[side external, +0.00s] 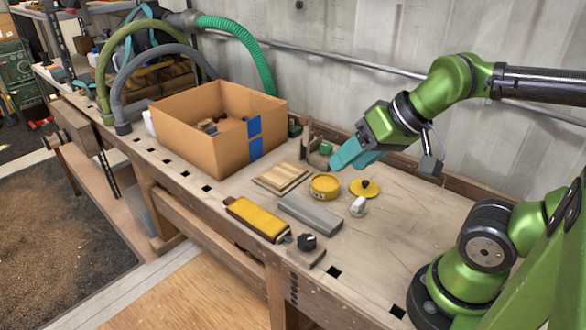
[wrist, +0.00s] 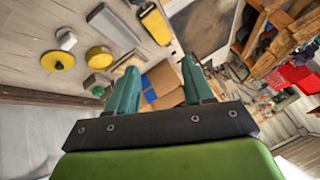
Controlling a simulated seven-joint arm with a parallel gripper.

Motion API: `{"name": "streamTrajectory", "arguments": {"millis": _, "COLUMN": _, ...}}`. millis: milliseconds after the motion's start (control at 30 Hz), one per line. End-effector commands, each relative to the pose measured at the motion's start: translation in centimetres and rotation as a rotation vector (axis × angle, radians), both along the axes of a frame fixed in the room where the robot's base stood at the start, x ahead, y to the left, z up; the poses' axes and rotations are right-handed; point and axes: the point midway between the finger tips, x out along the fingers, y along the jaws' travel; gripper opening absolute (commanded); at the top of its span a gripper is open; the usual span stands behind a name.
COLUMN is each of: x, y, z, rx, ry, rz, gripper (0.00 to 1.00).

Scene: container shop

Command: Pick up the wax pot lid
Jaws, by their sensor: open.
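The wax pot lid (side external: 364,188) is a yellow disc with a dark knob, lying flat on the workbench. It also shows at the upper left of the wrist view (wrist: 58,61). The round yellow wax pot (side external: 324,187) stands just left of it in the side view; it shows in the wrist view (wrist: 99,57) too. My gripper (side external: 345,160) has teal fingers, open and empty, above the bench behind the pot and lid. In the wrist view the fingers (wrist: 158,75) are apart with nothing between them.
A cardboard box (side external: 190,140) with blue tape stands at left. A grey block (side external: 309,213), a yellow-topped block (side external: 257,217), a wooden board (side external: 282,177), a white knobbed piece (side external: 358,206) and a black knob (side external: 306,242) lie near the pot.

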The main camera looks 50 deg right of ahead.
Motion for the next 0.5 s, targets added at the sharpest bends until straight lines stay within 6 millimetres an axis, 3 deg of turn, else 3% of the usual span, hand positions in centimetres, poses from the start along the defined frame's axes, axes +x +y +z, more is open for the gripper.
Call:
{"name": "streamTrajectory", "arguments": {"millis": 267, "x": 0.8, "y": -1.1, "z": -1.2, "rx": 0.011, "ry": 0.064, "rz": -0.043, "gripper": 0.52}}
{"name": "streamTrajectory", "arguments": {"millis": 367, "x": 2.6, "y": -3.3, "z": -1.9, "rx": 0.039, "ry": 0.139, "rz": -0.126, "gripper": 0.52}}
{"name": "streamTrajectory", "arguments": {"millis": 500, "x": 5.6, "y": -8.2, "z": -3.1, "rx": 0.164, "ry": 0.299, "rz": -0.437, "gripper": 0.52}}
